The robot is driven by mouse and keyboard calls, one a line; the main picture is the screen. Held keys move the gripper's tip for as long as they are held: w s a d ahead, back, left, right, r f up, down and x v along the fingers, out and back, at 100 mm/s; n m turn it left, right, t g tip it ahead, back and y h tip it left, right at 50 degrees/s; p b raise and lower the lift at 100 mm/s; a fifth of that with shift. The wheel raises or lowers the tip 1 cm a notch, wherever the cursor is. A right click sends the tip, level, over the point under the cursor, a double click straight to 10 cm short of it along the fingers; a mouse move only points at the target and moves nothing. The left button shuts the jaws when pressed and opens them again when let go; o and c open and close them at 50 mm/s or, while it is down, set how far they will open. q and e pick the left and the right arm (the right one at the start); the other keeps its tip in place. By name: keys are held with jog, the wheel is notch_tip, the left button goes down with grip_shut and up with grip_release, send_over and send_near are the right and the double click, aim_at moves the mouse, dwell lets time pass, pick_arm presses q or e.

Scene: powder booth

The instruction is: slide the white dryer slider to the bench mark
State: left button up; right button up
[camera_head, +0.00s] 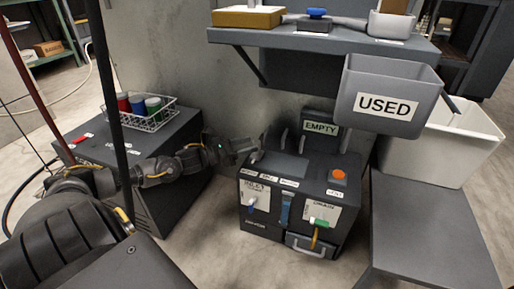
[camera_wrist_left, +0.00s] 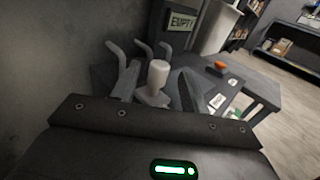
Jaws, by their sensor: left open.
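The dryer (camera_head: 300,190) is a dark box on the floor in the middle of the head view. The white slider (camera_head: 257,156) is a small pale knob at its top left, above a row of small white labels (camera_head: 270,178) whose words are too small to read surely. In the left wrist view the white slider (camera_wrist_left: 158,76) stands upright ahead of the gripper. My left gripper (camera_head: 252,144) is open and empty, reaching in from the left beside the knob. Whether it touches the knob cannot be told. My right gripper is out of view.
Grey upright prongs and an EMPTY sign (camera_head: 321,127) stand behind the slider. An orange button (camera_head: 338,177) is on the dryer's right. The USED bin (camera_head: 388,98) and shelf (camera_head: 330,40) overhang the right. A dark cabinet (camera_head: 150,190) with a wire basket (camera_head: 140,112) stands left.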

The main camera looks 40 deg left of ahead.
aim_at(257, 141)
pick_arm(q)
jog(key=shift+b+x, duration=0.65)
jog(key=shift+x, duration=1.4)
jog(key=shift+c, duration=0.5)
grip_shut()
